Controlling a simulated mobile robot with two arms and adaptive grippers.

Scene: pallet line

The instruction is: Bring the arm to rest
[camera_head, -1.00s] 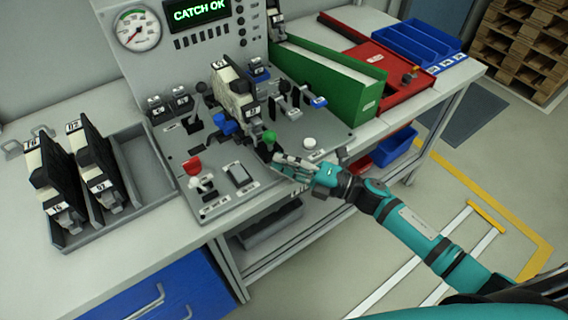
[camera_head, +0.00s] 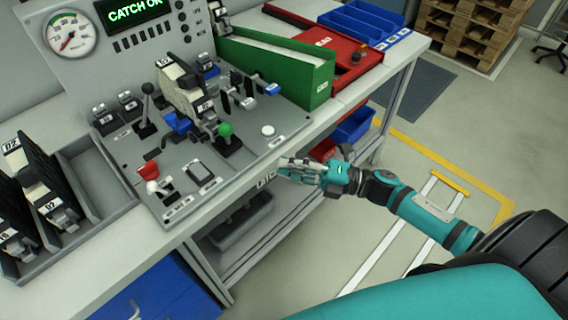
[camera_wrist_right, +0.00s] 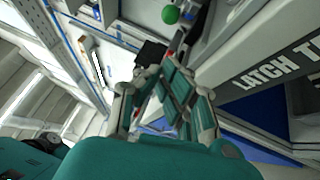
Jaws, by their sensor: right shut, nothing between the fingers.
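My right gripper (camera_head: 286,167) is shut and empty in the head view. It hangs just off the front edge of the grey latch fixture (camera_head: 240,165), right of the lever with the green knob (camera_head: 225,130). In the right wrist view my right gripper (camera_wrist_right: 178,75) shows close up, with the green knob (camera_wrist_right: 170,14) beyond its fingers. The teal right arm (camera_head: 420,212) reaches back to the lower right. My left gripper is not seen in either view.
The fixture carries a red-knobbed lever (camera_head: 148,170) and a display reading CATCH OK (camera_head: 132,11). A green binder box (camera_head: 275,70), a red tray (camera_head: 330,45) and blue bins (camera_head: 362,22) stand behind. A grey rack (camera_head: 95,185) is at left.

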